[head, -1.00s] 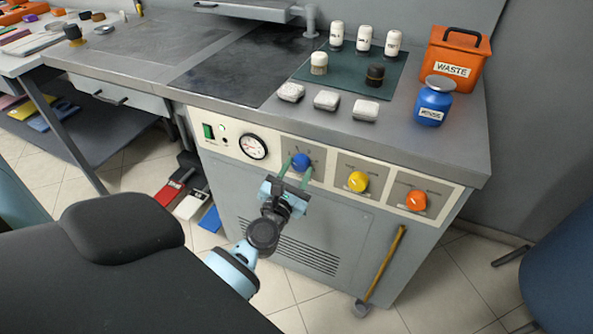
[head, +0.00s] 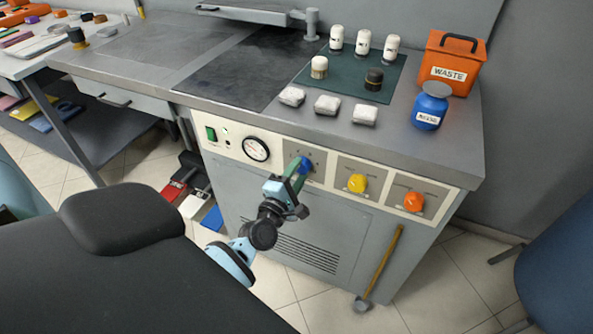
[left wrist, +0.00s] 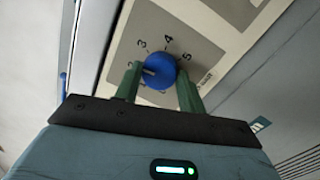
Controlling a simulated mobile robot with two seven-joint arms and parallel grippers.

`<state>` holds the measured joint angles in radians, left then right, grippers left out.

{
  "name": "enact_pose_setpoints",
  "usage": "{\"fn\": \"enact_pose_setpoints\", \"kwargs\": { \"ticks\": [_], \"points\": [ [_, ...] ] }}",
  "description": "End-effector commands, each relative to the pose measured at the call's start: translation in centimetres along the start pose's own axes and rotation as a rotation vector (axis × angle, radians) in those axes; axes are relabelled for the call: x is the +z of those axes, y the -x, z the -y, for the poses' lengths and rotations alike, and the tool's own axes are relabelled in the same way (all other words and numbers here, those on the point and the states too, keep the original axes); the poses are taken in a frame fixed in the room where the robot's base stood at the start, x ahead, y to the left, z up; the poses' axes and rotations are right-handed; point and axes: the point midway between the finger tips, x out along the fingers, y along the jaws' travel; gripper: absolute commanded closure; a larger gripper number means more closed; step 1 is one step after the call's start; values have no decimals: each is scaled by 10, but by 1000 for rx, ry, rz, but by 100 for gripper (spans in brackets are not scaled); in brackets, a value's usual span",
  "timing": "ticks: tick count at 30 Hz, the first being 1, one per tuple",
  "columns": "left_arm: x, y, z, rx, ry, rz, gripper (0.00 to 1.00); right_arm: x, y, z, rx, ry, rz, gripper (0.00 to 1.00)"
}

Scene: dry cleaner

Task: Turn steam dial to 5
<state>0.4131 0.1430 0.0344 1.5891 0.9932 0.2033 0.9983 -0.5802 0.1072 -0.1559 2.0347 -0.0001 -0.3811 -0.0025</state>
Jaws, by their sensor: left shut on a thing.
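The blue dial (head: 306,163) is on the front panel of the grey machine, right of the gauge. My left gripper (head: 299,169) is shut on it. In the left wrist view the green fingers stand on either side of the blue dial (left wrist: 158,71). Numbers 2, 3, 4 and 5 show around it, and a pale mark on the dial points left, near the 2. The lettering by this dial is too small to read surely. A yellow dial (head: 357,183) and an orange dial (head: 414,201) sit further right. My right gripper is not in view.
A round gauge (head: 256,149) and a green switch (head: 211,133) are left of the blue dial. The worktop holds white bottles, an orange waste bin (head: 452,65) and a blue jar (head: 431,105). A wooden-handled tool (head: 380,267) leans against the machine's front.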

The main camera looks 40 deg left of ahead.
Motion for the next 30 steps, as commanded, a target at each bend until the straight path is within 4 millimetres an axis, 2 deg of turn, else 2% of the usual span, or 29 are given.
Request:
{"fn": "enact_pose_setpoints", "kwargs": {
  "ticks": [16, 30],
  "points": [
    [0, -1, -4, -37, -516, 40, 83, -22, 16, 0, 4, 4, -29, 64],
    [-1, -1, -5, -70, -958, 73, 83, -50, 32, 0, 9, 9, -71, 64]
  ]
}}
